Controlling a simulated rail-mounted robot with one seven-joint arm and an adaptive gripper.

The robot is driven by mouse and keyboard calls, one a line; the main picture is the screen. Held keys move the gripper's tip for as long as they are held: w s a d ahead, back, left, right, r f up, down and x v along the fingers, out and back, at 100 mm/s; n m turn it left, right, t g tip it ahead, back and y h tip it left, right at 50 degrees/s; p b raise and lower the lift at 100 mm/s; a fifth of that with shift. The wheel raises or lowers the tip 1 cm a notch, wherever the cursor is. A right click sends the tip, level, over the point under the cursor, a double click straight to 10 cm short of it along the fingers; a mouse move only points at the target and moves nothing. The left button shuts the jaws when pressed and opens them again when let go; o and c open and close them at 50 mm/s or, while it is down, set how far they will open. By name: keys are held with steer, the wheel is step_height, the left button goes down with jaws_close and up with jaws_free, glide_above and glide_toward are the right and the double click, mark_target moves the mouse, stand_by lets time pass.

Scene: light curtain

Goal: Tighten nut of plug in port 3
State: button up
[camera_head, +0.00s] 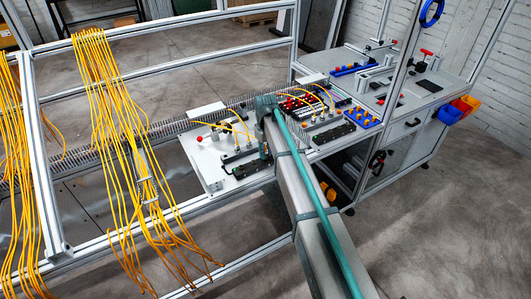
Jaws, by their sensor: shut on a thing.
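My gripper (264,151) is small and dark in the head view, beside the right end of a black port block (249,168). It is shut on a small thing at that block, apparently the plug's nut. The nut and the jaws' contact are too small and too hidden to make out, and port numbers cannot be read. The block lies on a white board (205,168) that also bears yellow cables (236,127) and a red button (199,139). My arm reaches in from the lower right and covers the area just right of the gripper.
A second black block (334,133) and a blue tray (363,118) with several small parts stand to the right. Yellow cable bundles (105,110) hang over the aluminium frame at left. A grey workbench (400,85) with orange and blue bins stands at back right.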

steer(key=m, duration=0.3)
steer(key=shift+m, duration=0.4)
steer(key=m, duration=0.4)
steer(key=shift+f+p, duration=0.15)
steer(key=shift+p, duration=0.25)
steer(key=o, duration=0.9)
steer(key=shift+c, duration=0.2)
steer(key=shift+r+p, duration=1.8)
steer(key=shift+r, duration=1.75)
steer(key=shift+c, duration=0.2)
